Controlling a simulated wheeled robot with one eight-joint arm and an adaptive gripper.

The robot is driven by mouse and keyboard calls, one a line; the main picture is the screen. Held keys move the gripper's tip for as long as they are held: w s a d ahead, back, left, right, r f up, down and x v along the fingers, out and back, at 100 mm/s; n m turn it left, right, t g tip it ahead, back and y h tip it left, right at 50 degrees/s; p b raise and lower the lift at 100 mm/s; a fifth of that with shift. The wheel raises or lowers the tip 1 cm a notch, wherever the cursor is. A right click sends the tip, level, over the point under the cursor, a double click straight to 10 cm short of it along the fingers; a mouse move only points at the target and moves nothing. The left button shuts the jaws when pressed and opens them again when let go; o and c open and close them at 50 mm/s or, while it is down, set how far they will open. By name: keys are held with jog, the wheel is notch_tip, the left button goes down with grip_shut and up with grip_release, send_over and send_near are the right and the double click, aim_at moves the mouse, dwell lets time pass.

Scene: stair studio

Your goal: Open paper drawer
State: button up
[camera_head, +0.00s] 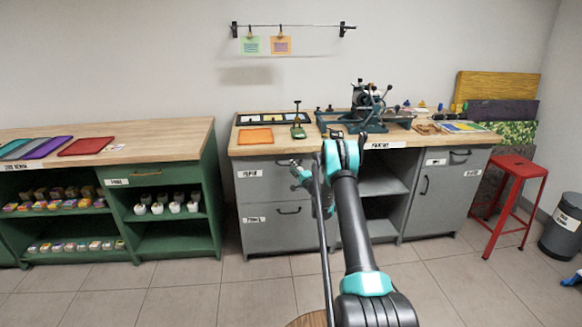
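The grey cabinet (271,245) has two stacked fronts at its left end. The upper drawer (262,190) has a small white label that seems to read "PAPER", though it is blurred. It looks closed, flush with the cabinet front. Its handle is partly hidden near my gripper. The lower drawer (275,229) is also closed, with a dark handle and a blurred label. My gripper (298,172) is in front of the upper drawer's right part, close to the handle. Whether it touches the handle, and how its fingers stand, is too small and overlapped to tell.
A wooden worktop (238,150) above bears an orange sheet (255,136) and a dark press (370,105). A green shelf unit (213,195) stands left, a red stool (518,168) and a grey bin (560,232) right. Tiled floor before the cabinet is clear.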

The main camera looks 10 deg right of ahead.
aim_at(285, 158)
jog(key=shift+x, duration=1.15)
jog(key=shift+c, duration=0.6)
grip_shut()
